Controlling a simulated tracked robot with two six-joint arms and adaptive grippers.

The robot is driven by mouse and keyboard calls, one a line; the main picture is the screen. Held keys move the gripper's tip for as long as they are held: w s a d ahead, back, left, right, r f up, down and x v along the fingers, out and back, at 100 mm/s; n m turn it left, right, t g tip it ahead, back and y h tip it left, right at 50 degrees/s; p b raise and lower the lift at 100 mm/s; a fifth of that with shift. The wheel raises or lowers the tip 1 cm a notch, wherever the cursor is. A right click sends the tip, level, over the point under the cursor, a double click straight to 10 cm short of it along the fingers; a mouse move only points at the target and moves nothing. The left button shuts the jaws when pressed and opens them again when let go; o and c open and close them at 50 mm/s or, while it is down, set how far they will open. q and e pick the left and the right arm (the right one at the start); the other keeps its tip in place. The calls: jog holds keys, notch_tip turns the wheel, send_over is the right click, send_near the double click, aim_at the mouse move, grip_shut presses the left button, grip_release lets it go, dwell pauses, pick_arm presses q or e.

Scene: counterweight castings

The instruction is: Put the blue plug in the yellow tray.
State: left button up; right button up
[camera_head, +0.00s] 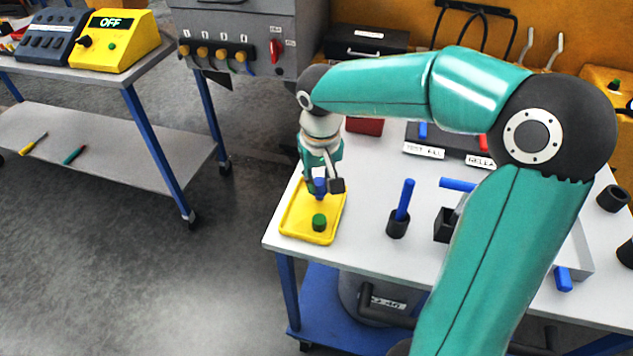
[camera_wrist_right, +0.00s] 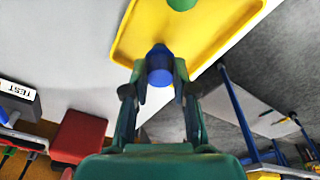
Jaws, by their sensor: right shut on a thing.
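The blue plug (camera_head: 319,186) is between the fingers of my right gripper (camera_head: 324,188), over the far part of the yellow tray (camera_head: 298,232). In the right wrist view the blue plug (camera_wrist_right: 160,66) sits between both fingertips, and the gripper (camera_wrist_right: 160,84) is shut on it. The tray (camera_wrist_right: 200,50) lies behind it there. Whether the plug's lower end touches the tray floor I cannot tell. A green plug (camera_head: 319,221) stands in the near part of the tray. My left gripper is not in view.
A blue peg stands in a black holder (camera_head: 397,225) right of the tray. Another blue piece (camera_head: 457,184) lies by a black block (camera_head: 445,226). A red box (camera_head: 365,126) is behind. The tray is near the table's left edge. My right arm covers the table's right part.

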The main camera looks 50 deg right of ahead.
jog(key=shift+f, duration=0.2)
jog(key=o, duration=1)
jog(key=shift+c, duration=0.2)
jog(key=shift+r, duration=0.25)
notch_tip(320, 180, up, 12)
jog(key=s+a+p, duration=0.1)
jog(key=shift+f, duration=0.15)
